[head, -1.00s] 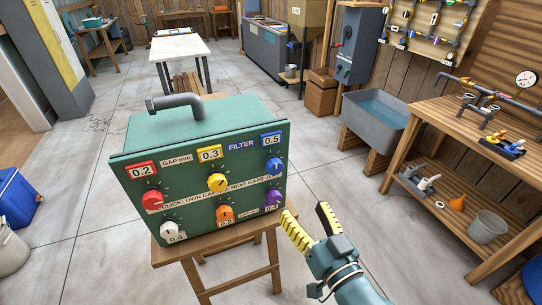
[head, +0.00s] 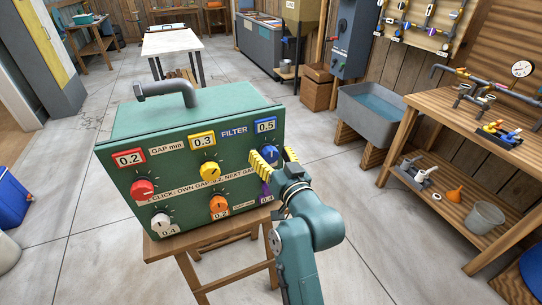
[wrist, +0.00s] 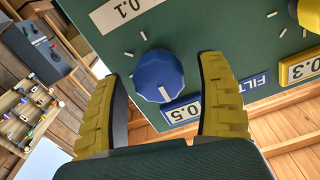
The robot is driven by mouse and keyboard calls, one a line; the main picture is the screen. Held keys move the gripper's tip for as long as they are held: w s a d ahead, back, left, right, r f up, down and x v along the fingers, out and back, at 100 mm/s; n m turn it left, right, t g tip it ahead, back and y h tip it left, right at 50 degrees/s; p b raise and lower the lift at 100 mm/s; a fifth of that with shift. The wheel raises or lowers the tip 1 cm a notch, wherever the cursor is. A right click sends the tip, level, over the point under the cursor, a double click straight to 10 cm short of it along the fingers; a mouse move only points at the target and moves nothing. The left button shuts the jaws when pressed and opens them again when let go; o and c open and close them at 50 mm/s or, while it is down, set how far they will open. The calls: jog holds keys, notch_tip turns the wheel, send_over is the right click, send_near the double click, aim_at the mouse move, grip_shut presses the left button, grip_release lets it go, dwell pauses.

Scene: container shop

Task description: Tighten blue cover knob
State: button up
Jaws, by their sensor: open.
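The blue knob (head: 270,154) sits at the upper right of the green filter box (head: 195,98), below the 0.5 label. In the wrist view, the blue knob (wrist: 158,77) shows nearly whole, with a pale pointer line toward the 0.5 label. My gripper (head: 275,157) is open in front of it. In the wrist view, my gripper's (wrist: 160,72) two yellow ribbed fingers stand one on each side of the knob, with gaps visible. I cannot tell how deep the tips reach. In the head view the fingers partly cover the knob.
Red (head: 143,188), yellow (head: 210,170), white (head: 160,222), orange (head: 219,203) and purple (head: 265,188) knobs share the panel. The box stands on a wooden stool (head: 160,250). A sink (head: 372,115) and workbench (head: 450,120) stand at right. Floor is open at left.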

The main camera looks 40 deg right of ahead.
jog(key=shift+c, duration=0.2)
jog(key=c, duration=1.1)
jog(key=shift+r+m+p, duration=0.15)
jog(key=shift+m+p, duration=0.25)
jog(key=shift+p, duration=0.25)
jog(key=shift+c, duration=0.3)
jog(key=m+p, duration=0.1)
jog(key=p, duration=0.1)
jog(key=m+p, duration=0.1)
jog(key=m, duration=0.1)
jog(key=shift+s+r+p, duration=0.1)
jog(key=shift+r+p, duration=0.1)
jog(key=shift+p, duration=0.15)
jog(key=m+p, duration=0.5)
jog(key=shift+d+p, duration=0.15)
jog(key=shift+p, duration=0.2)
jog(key=m+p, duration=0.3)
jog(key=m, duration=0.2)
jog(key=shift+f+p, duration=0.2)
jog(key=shift+p, duration=0.15)
jog(key=shift+f+m+p, duration=0.15)
jog(key=shift+m+p, duration=0.4)
jog(key=shift+m, duration=0.45)
jog(key=shift+f+m+p, duration=0.1)
jog(key=shift+m+p, duration=0.45)
jog(key=shift+m, duration=0.45)
jog(key=shift+f, duration=0.1)
